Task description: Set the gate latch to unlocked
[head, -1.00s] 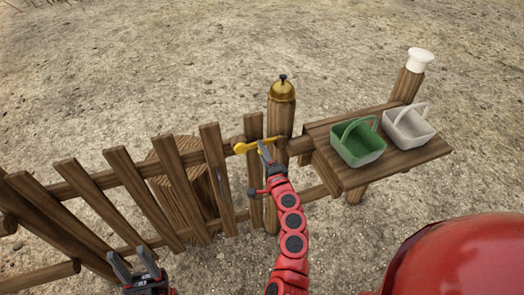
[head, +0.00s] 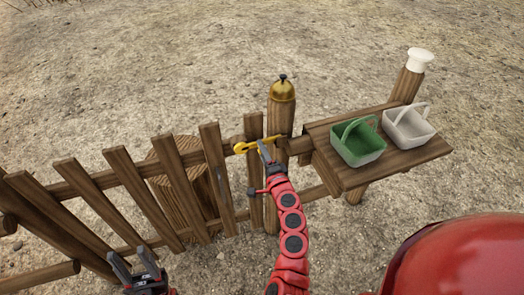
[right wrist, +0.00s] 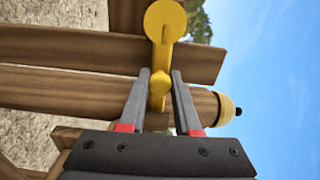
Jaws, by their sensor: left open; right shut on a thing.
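The yellow gate latch (head: 243,147) is on the wooden gate (head: 209,150), beside the gate post (head: 281,119) with a brass bell on top. In the right wrist view the latch (right wrist: 166,22) shows a round end and a lever running down between my fingers. My right gripper (head: 264,148) is shut on the latch lever; its fingers (right wrist: 160,88) sit on either side of it. My left gripper (head: 137,268) is open and empty, low in front of the gate. Lock markings do not show.
A wooden shelf (head: 414,158) right of the post holds a green basket (head: 358,142) and a white basket (head: 408,126). A post with a white cap (head: 419,60) stands behind it. A log stump (head: 178,180) is behind the gate. The ground beyond is bare.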

